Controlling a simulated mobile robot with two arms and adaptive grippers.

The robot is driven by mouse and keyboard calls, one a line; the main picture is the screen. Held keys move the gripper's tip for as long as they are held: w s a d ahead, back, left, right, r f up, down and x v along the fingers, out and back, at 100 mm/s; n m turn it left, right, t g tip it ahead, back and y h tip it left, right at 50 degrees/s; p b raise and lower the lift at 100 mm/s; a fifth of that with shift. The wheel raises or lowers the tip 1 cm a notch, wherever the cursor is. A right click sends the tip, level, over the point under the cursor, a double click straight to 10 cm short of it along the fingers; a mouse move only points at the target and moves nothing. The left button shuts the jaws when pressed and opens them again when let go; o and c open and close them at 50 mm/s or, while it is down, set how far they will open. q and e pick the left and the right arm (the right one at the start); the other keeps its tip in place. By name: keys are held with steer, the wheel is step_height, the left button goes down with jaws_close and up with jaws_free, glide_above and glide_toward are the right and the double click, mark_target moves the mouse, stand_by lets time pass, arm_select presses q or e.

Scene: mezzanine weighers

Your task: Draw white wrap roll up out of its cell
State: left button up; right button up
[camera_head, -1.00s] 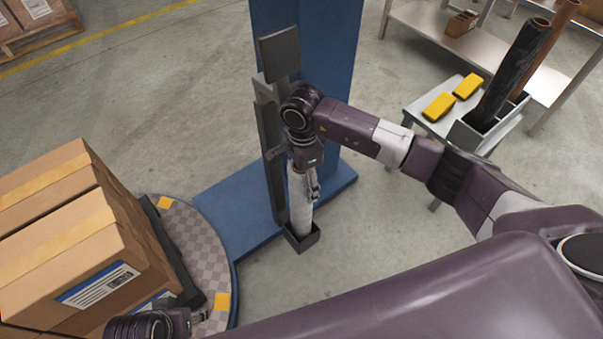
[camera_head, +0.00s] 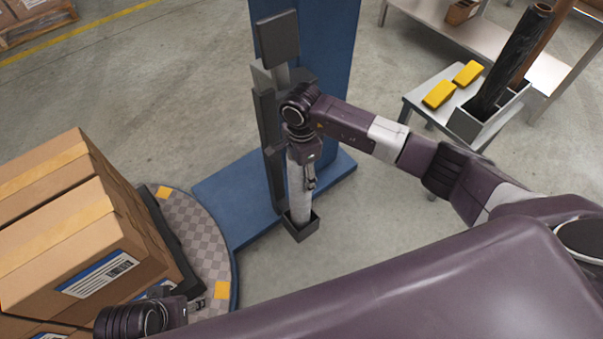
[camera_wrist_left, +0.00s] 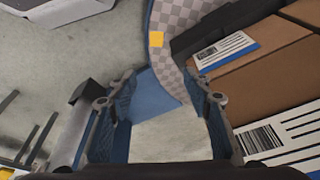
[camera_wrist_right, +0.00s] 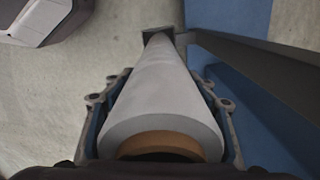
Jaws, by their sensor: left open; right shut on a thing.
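The white wrap roll (camera_head: 300,197) stands upright with its lower end inside a dark square cell (camera_head: 300,231) at the foot of the blue mast. My right gripper (camera_head: 304,172) is shut around the roll's upper part from above. In the right wrist view the roll (camera_wrist_right: 158,85) lies between the fingers (camera_wrist_right: 160,104), its brown core end nearest the camera and its far end at the dark cell (camera_wrist_right: 152,33). How deep it sits there is hidden. My left gripper (camera_head: 198,304) is open and empty beside the cartons; it also shows in the left wrist view (camera_wrist_left: 158,98).
Cartons (camera_head: 70,235) stand on a round turntable (camera_head: 205,235) at left. The blue mast (camera_head: 335,100) and a dark upright post (camera_head: 270,150) rise right behind the roll. A side table (camera_head: 415,105) at right holds yellow blocks and a bin with dark and brown rolls.

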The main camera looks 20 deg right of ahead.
jaws_close()
steer(key=shift+r, duration=0.1)
